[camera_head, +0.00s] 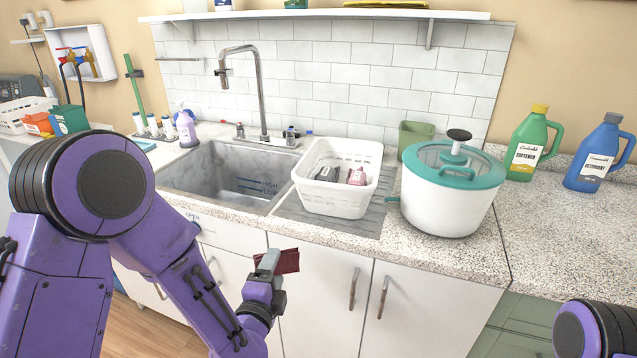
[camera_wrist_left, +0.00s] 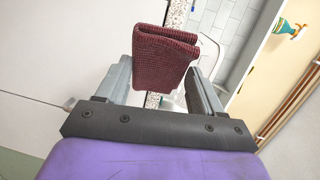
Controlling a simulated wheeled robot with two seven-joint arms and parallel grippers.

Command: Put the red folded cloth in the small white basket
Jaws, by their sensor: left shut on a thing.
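My left gripper (camera_head: 268,262) is shut on the red folded cloth (camera_head: 289,261) and holds it in front of the cabinet doors, below the counter edge. The dark red cloth (camera_wrist_left: 165,55) also shows between the two fingers of my left gripper (camera_wrist_left: 163,80) in the left wrist view. The small white basket (camera_head: 331,196) stands on the counter right of the sink, up and to the right of the cloth. A dark item and a pink item lie in it. Part of my right arm shows at the bottom right, but its gripper is not in view.
A grey sink (camera_head: 225,180) with a tall tap (camera_head: 260,95) lies left of the basket. A white pot with a teal lid (camera_head: 448,200) stands close on the basket's right. A green bottle (camera_head: 530,145) and a blue bottle (camera_head: 596,155) stand farther right. The counter's front right is clear.

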